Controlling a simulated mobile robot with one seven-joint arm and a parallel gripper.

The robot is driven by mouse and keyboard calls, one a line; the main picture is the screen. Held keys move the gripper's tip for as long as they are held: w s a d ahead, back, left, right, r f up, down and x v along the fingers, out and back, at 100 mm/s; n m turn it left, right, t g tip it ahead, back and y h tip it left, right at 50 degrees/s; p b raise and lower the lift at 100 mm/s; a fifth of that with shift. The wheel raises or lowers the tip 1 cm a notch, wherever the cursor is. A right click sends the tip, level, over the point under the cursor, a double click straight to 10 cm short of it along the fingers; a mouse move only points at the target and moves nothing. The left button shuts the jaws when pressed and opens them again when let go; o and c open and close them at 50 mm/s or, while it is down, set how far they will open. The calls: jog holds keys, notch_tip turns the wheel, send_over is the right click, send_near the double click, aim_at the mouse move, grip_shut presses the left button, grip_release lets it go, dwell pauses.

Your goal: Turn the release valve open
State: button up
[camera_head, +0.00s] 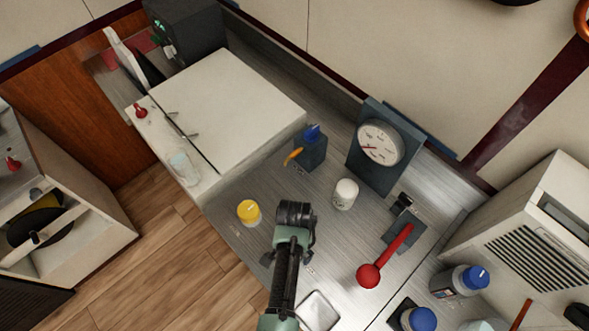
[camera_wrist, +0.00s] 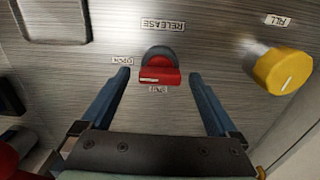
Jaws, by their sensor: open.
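The release valve (camera_wrist: 160,62) is a red knob with a dark round back on the brushed metal panel, upside down in the wrist view. A RELEASE label (camera_wrist: 162,25) is above it, an OPEN label (camera_wrist: 122,61) to its left, and a small, hard-to-read label under its red front edge. My gripper (camera_wrist: 160,76) is open, its two blue fingers apart on the left and right of the knob; I cannot tell whether they touch it. In the head view my arm and gripper hide the valve.
A yellow FILL knob (camera_wrist: 283,71) stands right of the valve; it also shows in the head view (camera_head: 249,212). A square recess (camera_head: 318,309) lies below.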

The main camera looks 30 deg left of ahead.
notch_tip(320, 180, up, 13)
jog(key=b, duration=0.1)
dwell(0.5)
dwell(0.4)
